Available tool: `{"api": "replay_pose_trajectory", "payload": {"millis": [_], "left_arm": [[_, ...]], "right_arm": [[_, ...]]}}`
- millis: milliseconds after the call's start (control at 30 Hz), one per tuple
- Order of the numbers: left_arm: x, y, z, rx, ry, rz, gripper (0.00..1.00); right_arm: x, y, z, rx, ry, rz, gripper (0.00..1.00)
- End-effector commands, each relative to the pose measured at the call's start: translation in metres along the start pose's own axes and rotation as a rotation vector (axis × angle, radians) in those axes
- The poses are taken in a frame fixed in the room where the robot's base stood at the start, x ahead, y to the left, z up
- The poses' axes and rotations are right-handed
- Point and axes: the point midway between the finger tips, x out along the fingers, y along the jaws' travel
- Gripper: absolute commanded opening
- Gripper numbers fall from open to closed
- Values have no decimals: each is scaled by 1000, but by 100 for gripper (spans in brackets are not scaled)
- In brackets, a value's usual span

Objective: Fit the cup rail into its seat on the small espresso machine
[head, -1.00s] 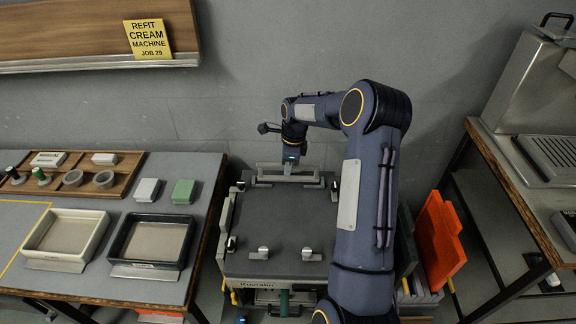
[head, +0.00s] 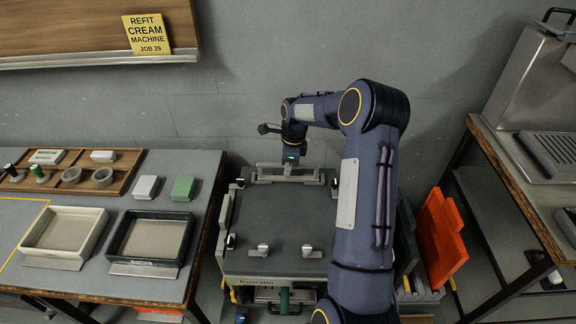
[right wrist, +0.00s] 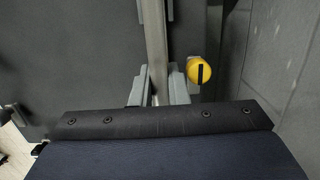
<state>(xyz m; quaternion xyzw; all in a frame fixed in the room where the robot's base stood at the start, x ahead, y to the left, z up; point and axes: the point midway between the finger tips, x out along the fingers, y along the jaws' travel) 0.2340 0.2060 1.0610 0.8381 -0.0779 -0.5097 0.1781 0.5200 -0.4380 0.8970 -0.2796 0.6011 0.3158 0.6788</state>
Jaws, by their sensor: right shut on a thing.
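The cup rail (head: 272,166) is a pale metal bar along the back edge of the small espresso machine (head: 275,205), which has a dark flat top. My right gripper (head: 290,163) reaches down from above and is shut on the rail near its middle. In the right wrist view the rail (right wrist: 156,35) runs up the picture between the fingers (right wrist: 157,85). Whether the rail's feet are in their seat or just above it cannot be told. My left gripper is not in view.
A yellow knob (right wrist: 199,70) is close beside the rail. A grey wall is just behind. The left bench holds a cream tray (head: 97,232) and a black tray (head: 188,232). Orange panels (head: 440,235) lean at the right.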

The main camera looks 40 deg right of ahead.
Motion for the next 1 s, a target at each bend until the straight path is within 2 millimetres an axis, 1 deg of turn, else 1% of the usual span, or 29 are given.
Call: {"api": "replay_pose_trajectory", "payload": {"millis": [33, 200, 567, 667, 767, 1000], "left_arm": [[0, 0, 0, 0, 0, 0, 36], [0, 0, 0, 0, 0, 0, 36], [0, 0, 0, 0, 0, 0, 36], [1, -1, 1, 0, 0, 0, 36], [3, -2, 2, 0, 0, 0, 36], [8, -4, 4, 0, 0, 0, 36]], "right_arm": [[0, 0, 0, 0, -1, -1, 17], [0, 0, 0, 0, 0, -1, 39], [0, -1, 0, 0, 0, -3, 40], [-5, -2, 0, 0, 0, -6, 40], [-18, -2, 0, 0, -1, -8, 40], [-60, -1, 0, 0, -1, -6, 40]]}}
